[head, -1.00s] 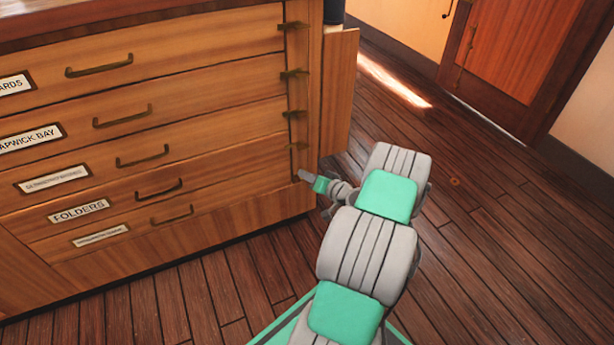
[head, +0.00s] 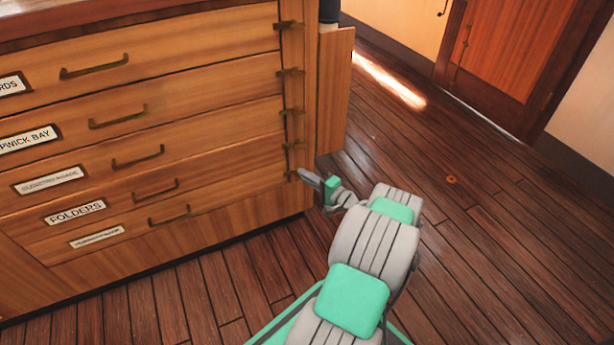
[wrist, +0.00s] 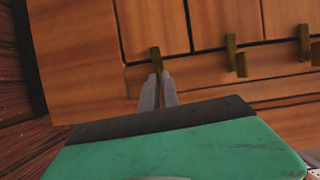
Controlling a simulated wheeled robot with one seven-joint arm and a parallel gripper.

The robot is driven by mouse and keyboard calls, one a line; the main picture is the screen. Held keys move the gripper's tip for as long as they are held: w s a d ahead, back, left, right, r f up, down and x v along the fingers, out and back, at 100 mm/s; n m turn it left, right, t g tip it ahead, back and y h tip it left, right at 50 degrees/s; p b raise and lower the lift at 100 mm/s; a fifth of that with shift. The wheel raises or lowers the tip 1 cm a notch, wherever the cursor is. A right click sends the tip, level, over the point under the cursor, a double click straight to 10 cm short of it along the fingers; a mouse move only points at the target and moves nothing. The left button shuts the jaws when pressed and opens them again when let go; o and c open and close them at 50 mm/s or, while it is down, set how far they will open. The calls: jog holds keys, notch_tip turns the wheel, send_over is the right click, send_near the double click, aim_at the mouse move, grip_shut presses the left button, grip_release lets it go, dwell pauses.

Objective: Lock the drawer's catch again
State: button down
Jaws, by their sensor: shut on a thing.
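A wooden drawer cabinet (head: 200,75) stands at the left in the head view, with small brass catches down its right edge. My gripper (head: 303,176) is at the lowest catch (head: 290,175), beside the bottom drawer (head: 140,225). In the wrist view my gripper's fingers (wrist: 157,84) are close together, shut on the end of the brass catch (wrist: 155,57). The catch lies near the seam between the drawer front and the frame. The fingers cover its near end, and its exact angle is hard to tell.
Two more catches (wrist: 235,58) (wrist: 304,40) sit to the right in the wrist view. A wooden panel (head: 336,90) stands out beside the cabinet's right side.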

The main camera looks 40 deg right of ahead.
jog(key=shift+w+r+m, duration=0.1)
jog(key=shift+w+m, duration=0.1)
jog(key=shift+m, duration=0.1)
dwell(0.4)
